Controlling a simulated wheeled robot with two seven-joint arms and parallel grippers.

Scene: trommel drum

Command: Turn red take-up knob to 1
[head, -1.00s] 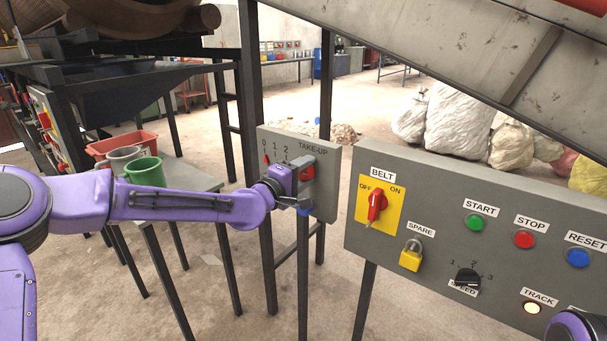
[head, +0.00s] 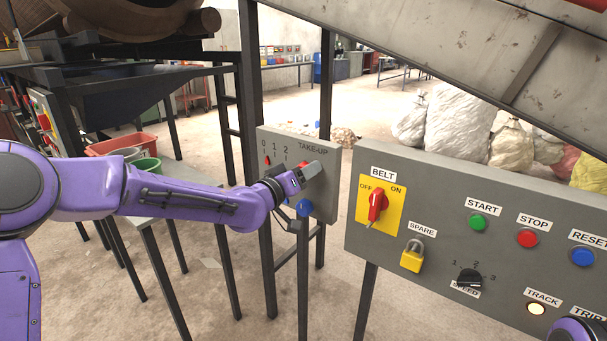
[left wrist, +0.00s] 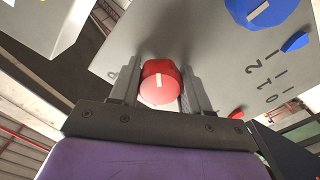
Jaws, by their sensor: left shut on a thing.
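The grey take-up panel (head: 325,193) stands left of the control board. Its red knob (head: 303,165) is partly hidden behind my left gripper (head: 312,172). In the left wrist view the red knob (left wrist: 160,84) has a white mark and sits between the two fingers of my left gripper (left wrist: 168,88), which is shut on it. A small red pointer (head: 267,160) shows just under the 0 of the 0-1-2 scale. The blue knob (head: 304,207) is below the gripper; it also shows in the left wrist view (left wrist: 255,12). My right gripper is not in view.
The control board (head: 440,210) at right carries a red belt switch (head: 377,205), a yellow padlock (head: 412,257) and push buttons. A table with a green bucket (head: 147,171) stands at left. The sloping chute (head: 430,50) passes above the panels.

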